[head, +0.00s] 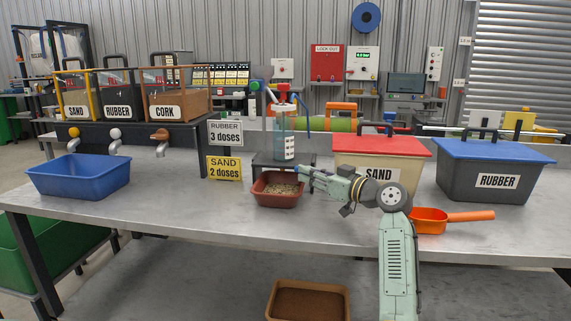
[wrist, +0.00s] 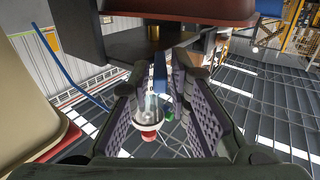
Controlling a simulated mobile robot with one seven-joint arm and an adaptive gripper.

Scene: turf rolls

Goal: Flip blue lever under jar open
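The clear jar (head: 285,145) stands upright on a dark stand (head: 284,160) with a brown-red tray (head: 278,200) of grains below it. The blue lever (wrist: 160,72) shows in the wrist view under the dark stand, between my fingers. My gripper (head: 303,172) reaches in from the right, just beside the stand and above the tray's right edge. In the wrist view my gripper (wrist: 168,85) is open, with a purple pad on each side of the lever. I cannot tell whether either pad touches it. In the head view the lever is mostly hidden by my gripper.
The cream sand bin (head: 383,160) with a red lid stands close behind my arm. A grey rubber bin (head: 482,185), an orange scoop (head: 430,219) and a blue tub (head: 78,178) share the bench. Dose signs (head: 224,168) stand left of the jar.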

